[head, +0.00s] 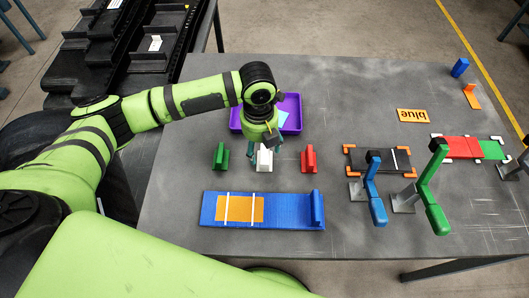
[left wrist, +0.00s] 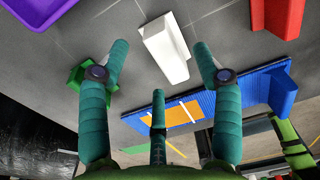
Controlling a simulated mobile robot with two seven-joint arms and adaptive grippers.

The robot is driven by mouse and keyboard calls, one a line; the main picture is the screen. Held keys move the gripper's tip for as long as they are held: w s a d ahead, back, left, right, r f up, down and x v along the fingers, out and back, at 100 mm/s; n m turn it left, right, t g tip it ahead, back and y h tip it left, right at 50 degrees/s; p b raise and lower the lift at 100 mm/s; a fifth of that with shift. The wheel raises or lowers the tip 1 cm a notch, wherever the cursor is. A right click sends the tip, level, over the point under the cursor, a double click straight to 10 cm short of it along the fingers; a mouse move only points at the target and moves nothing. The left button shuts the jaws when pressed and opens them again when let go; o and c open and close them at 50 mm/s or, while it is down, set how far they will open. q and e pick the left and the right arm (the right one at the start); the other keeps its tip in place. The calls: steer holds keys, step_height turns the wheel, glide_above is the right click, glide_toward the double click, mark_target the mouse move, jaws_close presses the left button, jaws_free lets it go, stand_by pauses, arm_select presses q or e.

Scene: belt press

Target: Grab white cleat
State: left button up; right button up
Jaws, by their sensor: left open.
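The white cleat (head: 264,161) stands on the grey table between a green cleat (head: 220,157) and a red cleat (head: 309,159). My left gripper (head: 263,149) is over the white cleat and partly hides it from above. In the left wrist view the white cleat (left wrist: 167,52) lies ahead between the spread teal fingers of my left gripper (left wrist: 160,48), with free space on both sides. The gripper is open and empty. The green cleat (left wrist: 84,76) is partly hidden behind the left finger. My right gripper is not in view.
A purple tray (head: 292,103) is behind the gripper. A blue board (head: 285,209) with an orange piece (head: 240,208) lies in front.

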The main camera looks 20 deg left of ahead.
arm_select(q)
steer(key=f, duration=0.2)
steer(key=shift+w+f, duration=0.2)
steer(key=shift+f, duration=0.1)
steer(key=c, duration=1.3)
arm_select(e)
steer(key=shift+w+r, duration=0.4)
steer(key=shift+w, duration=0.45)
arm_select(q)
steer(key=shift+r, duration=0.1)
steer(key=shift+r, duration=0.5)
step_height(320, 180, up, 3)
steer(key=shift+w+f+b, duration=0.1)
steer(key=shift+f+b, duration=0.1)
steer(key=shift+b, duration=0.6)
steer(key=shift+s+d+r+b, duration=0.5)
steer(key=shift+d+r, duration=0.75)
steer(key=shift+d, duration=0.65)
steer(key=shift+s+d+r+b, duration=0.45)
steer(key=shift+d+r, duration=0.75)
steer(key=shift+d, duration=0.75)
steer(key=shift+s+d+r+b, duration=0.35)
steer(key=shift+d+r+b, duration=0.2)
steer(key=shift+d+r, duration=1.05)
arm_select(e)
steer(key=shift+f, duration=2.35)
